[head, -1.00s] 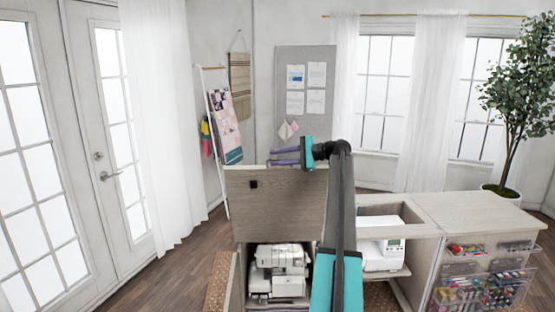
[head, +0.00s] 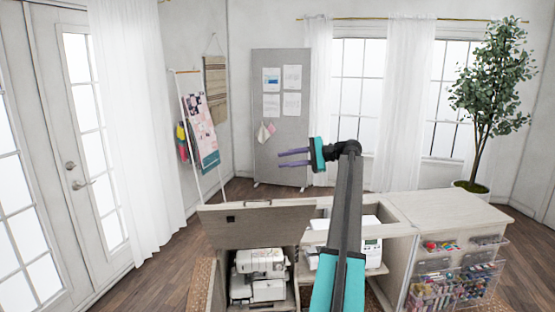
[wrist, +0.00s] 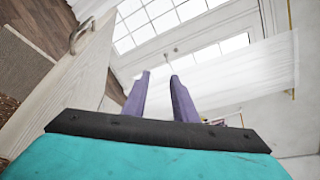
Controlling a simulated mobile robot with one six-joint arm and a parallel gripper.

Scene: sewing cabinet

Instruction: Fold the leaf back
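The leaf (head: 258,220) is a grey-brown wooden panel with a small dark square near its upper left. It stands tilted over the open cabinet bay, and its face looks foreshortened; I cannot be sure which way it leans. My gripper (head: 281,159) is above the leaf in the head view, with its two purple fingers apart and nothing between them. The wrist view shows the same open fingers (wrist: 159,78). A pale wood panel with a metal handle (wrist: 82,36) runs along the left there. I see no contact between gripper and leaf.
A white serger (head: 260,275) sits in the bay below the leaf. A white sewing machine (head: 370,252) stands in the bay to the right, partly behind my arm. A pinboard (head: 280,125) stands behind.

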